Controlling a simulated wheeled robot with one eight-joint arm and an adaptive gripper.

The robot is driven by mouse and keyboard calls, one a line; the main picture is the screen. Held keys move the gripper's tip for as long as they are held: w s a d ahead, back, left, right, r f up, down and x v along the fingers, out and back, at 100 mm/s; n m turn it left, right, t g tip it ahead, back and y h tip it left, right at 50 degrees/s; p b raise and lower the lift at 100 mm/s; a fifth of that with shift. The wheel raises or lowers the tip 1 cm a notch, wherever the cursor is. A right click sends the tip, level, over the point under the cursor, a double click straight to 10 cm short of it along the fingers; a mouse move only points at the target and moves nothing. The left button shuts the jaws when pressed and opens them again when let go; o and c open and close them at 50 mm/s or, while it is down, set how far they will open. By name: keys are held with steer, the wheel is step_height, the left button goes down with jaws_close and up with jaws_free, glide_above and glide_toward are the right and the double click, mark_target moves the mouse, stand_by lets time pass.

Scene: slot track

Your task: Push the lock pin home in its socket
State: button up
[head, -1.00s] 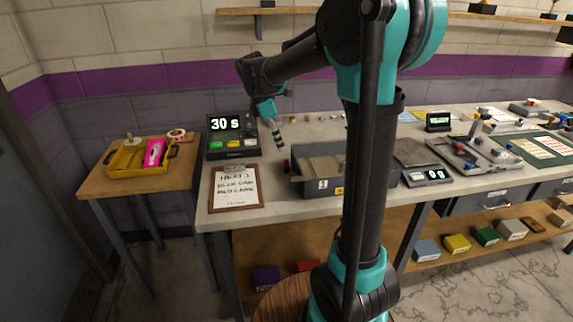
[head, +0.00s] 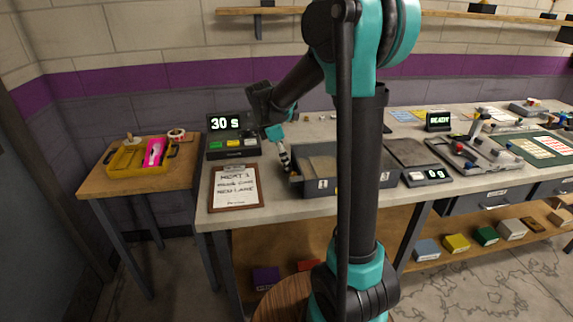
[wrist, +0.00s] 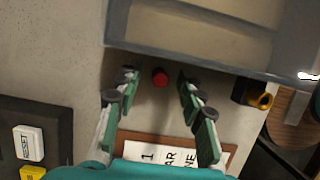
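A red round knob (wrist: 160,77), which looks like the head of the lock pin, shows in the wrist view close beside the wall of the grey bin (wrist: 210,62). My gripper (wrist: 157,80) is open, with one finger on each side of the knob and gaps to both. A black block with a brass ring (wrist: 260,97), perhaps the socket, sits by the bin's wall to the right. In the head view my gripper (head: 287,168) points down at the left end of the grey bin (head: 350,182). The knob is hidden there, and how deep any pin sits cannot be told.
A clipboard (head: 236,188) lies left of the gripper on the bench. A button box with a "30 s" display (head: 232,140) stands behind it. A scale (head: 425,176) is right of the bin. A yellow tray (head: 125,160) is on the side table.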

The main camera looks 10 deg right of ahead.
jaws_close()
steer(key=shift+r, duration=0.1)
